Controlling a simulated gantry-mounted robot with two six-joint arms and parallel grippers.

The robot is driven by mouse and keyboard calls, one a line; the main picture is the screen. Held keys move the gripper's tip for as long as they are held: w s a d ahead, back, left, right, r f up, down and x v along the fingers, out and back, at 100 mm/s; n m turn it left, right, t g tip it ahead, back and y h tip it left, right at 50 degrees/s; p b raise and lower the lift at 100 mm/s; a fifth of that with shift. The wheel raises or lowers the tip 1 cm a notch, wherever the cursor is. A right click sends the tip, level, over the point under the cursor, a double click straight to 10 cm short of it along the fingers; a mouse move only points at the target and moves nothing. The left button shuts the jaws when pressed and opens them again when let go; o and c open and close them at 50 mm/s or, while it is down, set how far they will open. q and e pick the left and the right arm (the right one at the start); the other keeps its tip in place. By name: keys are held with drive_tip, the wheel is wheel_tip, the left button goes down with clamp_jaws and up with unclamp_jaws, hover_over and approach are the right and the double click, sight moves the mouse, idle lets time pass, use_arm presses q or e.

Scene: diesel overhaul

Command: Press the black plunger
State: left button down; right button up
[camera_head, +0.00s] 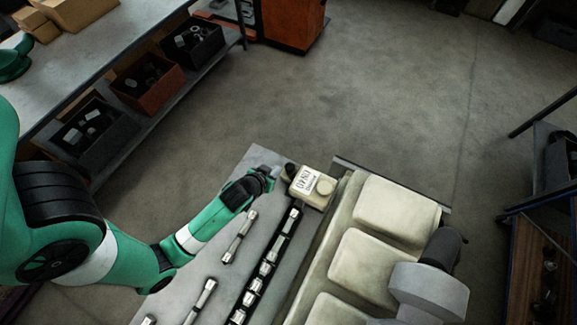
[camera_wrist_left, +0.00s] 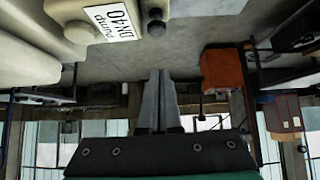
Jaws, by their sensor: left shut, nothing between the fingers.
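The black plunger (camera_head: 290,169) is a small dark knob on the left side of the cream pump housing (camera_head: 325,187), which carries a white label. In the left wrist view the plunger (camera_wrist_left: 156,28) is a dark round knob beside the label reading "DX40 Pump" (camera_wrist_left: 112,20). My left gripper (camera_head: 271,174) is shut and empty, just left of the plunger in the head view. In the left wrist view its closed fingertips (camera_wrist_left: 160,75) point toward the plunger, with a gap in the picture between them. My right gripper is not in view.
Cream engine covers (camera_head: 395,208) and a grey rounded part (camera_head: 430,290) stand to the right. Metallic cylindrical parts (camera_head: 240,238) lie on the grey surface (camera_head: 228,278) beside a dark row of fittings (camera_head: 268,262). A bench with bins (camera_head: 147,82) is at the upper left.

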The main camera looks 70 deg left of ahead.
use_arm(q)
drive_tip(key=b, duration=0.4)
approach(291, 164)
drive_tip(key=w+a, duration=0.2)
drive_tip(key=w, duration=0.1)
drive_tip(key=shift+a+f, duration=0.35)
wheel_tip(291, 164, down, 2)
drive_tip(key=shift+d+f+b, duration=0.1)
drive_tip(key=shift+f+b, duration=0.1)
drive_tip(key=shift+b, duration=0.25)
drive_tip(key=shift+f, duration=0.4)
